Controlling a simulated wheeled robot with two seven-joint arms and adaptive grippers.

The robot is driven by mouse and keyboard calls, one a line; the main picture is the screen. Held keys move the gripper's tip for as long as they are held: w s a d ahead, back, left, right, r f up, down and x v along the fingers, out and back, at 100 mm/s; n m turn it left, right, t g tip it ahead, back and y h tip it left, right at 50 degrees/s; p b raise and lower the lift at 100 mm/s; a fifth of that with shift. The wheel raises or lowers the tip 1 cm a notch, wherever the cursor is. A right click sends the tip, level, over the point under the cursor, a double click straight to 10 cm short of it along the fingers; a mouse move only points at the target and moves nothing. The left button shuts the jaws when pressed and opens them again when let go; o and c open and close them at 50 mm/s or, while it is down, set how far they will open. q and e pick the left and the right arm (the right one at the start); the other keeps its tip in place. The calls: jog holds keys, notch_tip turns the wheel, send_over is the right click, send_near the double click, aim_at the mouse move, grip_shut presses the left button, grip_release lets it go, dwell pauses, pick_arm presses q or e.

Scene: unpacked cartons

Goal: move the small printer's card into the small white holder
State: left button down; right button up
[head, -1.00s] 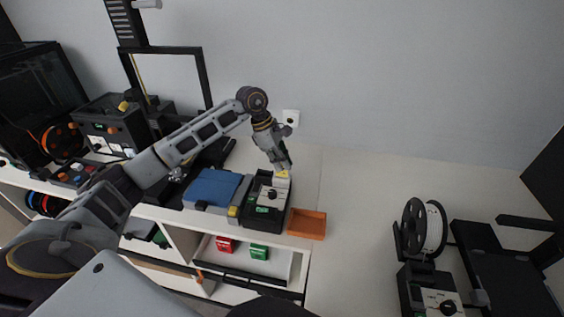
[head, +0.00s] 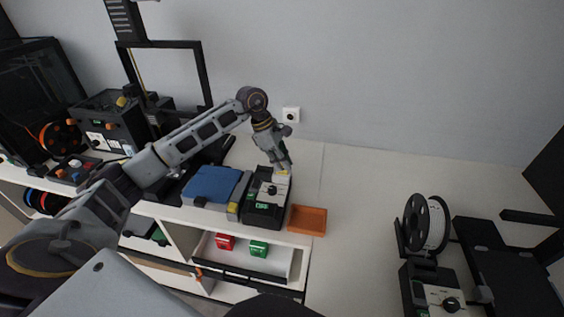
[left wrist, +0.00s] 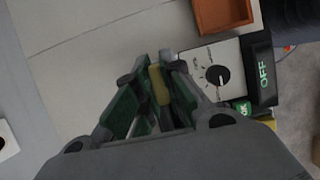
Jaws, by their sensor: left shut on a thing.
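My left gripper (head: 284,166) is over the back edge of the small printer's black control box (head: 262,212), which has a pale knob panel. In the left wrist view its fingers (left wrist: 158,88) are shut on a small yellow piece, which I take to be the card (left wrist: 160,85). The card's lower part is between the fingers. The knob panel (left wrist: 213,72) lies right beside the fingers, and I cannot tell whether the card still touches the box. I cannot make out the small white holder in either view. My right gripper is not in view.
The blue printer bed (head: 212,186) is left of the control box. An orange tray (head: 307,220) stands to its right. A white drawer (head: 210,248) below holds a red and a green item. A spool (head: 426,224) and another black machine stand at the right. The counter between is clear.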

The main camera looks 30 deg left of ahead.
pick_arm(q)
jog(key=shift+f, duration=0.25)
jog(key=c, duration=1.5)
grip_release()
jog(key=shift+o, duration=0.2)
jog(key=shift+r, duration=0.1)
jog(key=v, duration=1.1)
jog(key=shift+r, duration=0.4)
jog(key=shift+a, duration=0.15)
